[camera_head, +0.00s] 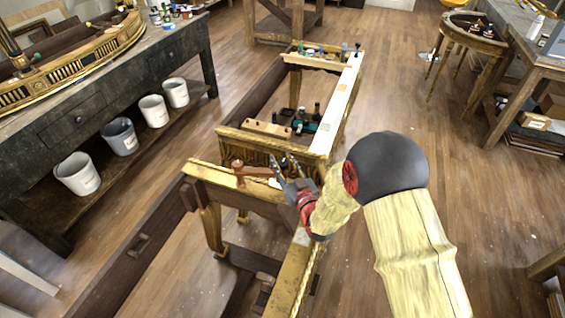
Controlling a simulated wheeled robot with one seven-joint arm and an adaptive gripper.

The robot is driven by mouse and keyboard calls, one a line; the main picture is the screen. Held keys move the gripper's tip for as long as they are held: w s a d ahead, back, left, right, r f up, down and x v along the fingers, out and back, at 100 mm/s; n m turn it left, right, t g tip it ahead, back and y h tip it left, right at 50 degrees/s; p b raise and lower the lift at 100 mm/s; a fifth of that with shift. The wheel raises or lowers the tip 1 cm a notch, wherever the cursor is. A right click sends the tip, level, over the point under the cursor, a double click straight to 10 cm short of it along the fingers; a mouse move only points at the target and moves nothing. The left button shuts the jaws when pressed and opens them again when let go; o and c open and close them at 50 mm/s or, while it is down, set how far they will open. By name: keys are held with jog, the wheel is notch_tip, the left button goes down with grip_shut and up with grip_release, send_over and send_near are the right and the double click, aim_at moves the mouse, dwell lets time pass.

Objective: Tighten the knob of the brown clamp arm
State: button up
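A reddish-brown clamp arm (258,171) sits on the gilt rail (212,175) of the nearer frame, just left of my gripper. An upright brown post (238,172) stands at its left end, and a small brown knob-like part (243,215) shows below the rail. My gripper (282,160), with grey fingers and a red body, is over the right end of the rail. Its fingers appear apart, with nothing visible held between them. The right end of the clamp arm is partly hidden behind the fingers, and I cannot tell whether they touch it.
Behind, a gilt console frame (235,141) carries a light wooden block (266,129) and dark bottles (316,113). A dark workbench (95,85) with several buckets (156,110) below stands left. A small round table (470,40) stands at back right. Floor right of the frames is clear.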

jog(key=c, duration=0.7)
jog(key=shift+c, duration=0.2)
jog(key=shift+m+h, duration=0.3)
jog(key=shift+h, duration=0.2)
